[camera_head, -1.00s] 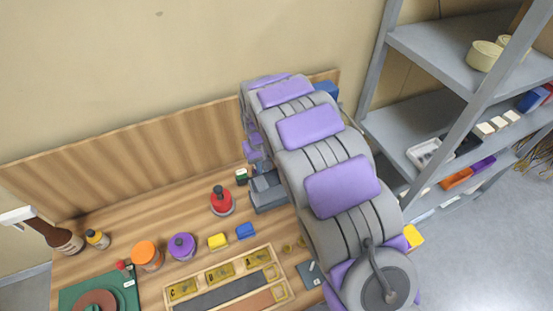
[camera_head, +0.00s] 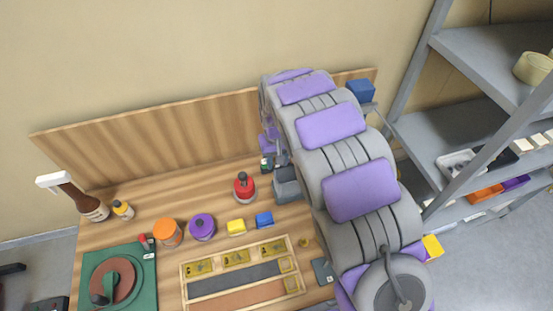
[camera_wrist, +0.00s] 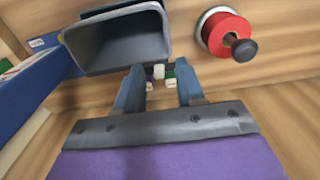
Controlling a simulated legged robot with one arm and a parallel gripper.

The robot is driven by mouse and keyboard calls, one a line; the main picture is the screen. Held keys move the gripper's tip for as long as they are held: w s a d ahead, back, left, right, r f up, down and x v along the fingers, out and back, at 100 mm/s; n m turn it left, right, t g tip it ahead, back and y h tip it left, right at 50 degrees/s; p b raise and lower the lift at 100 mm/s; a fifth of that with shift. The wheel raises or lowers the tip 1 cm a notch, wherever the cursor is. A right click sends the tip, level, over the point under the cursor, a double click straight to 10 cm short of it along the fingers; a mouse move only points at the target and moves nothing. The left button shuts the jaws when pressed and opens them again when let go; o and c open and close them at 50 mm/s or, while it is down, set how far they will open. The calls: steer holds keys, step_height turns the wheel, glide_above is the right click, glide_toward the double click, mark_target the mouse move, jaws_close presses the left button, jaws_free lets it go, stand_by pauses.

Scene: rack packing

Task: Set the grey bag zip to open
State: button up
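I cannot pick out a bag or a zip for certain. A dark grey, open-topped container (camera_head: 287,188) stands on the bench, partly hidden by my arm. In the wrist view a grey open container (camera_wrist: 120,42), likely the same one, is just above and left of my gripper (camera_wrist: 160,68). No zip shows on it. The two fingers are apart, and small white and green items (camera_wrist: 170,75) show beyond the gap, with nothing clearly held. In the head view the gripper is mostly hidden by my grey and purple arm.
A wooden tray (camera_head: 243,271), several jars and a green board (camera_head: 118,257) fill the bench. A blue box (camera_head: 361,91) and grey shelving (camera_head: 425,125) are right.

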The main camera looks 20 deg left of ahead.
steer(key=shift+r, duration=0.1)
step_height(320, 180, up, 17)
steer(key=p, duration=0.1)
stand_by(0.4)
steer(key=shift+w, duration=0.1)
steer(key=s+d+r+m+b, duration=0.15)
steer(key=s+d, duration=0.35)
steer(key=d, duration=0.6)
steer(key=s+d+r+m+b, duration=0.1)
steer(key=s+d+m, duration=0.25)
steer(key=d, duration=0.85)
steer(key=s+d+f+b, duration=0.1)
steer(key=s+d+f, duration=0.1)
steer(key=s, duration=0.6)
steer(key=s+d+f+m+g, duration=0.1)
steer(key=s+d+f, duration=0.1)
steer(key=s+d, duration=0.3)
steer(key=s+d+f+m+b, duration=0.1)
steer(key=s+d+f, duration=0.2)
steer(key=s, duration=0.8)
steer(key=shift+d+g+b, duration=0.35)
steer(key=shift+d+g, duration=0.05)
steer(key=shift+d, duration=0.1)
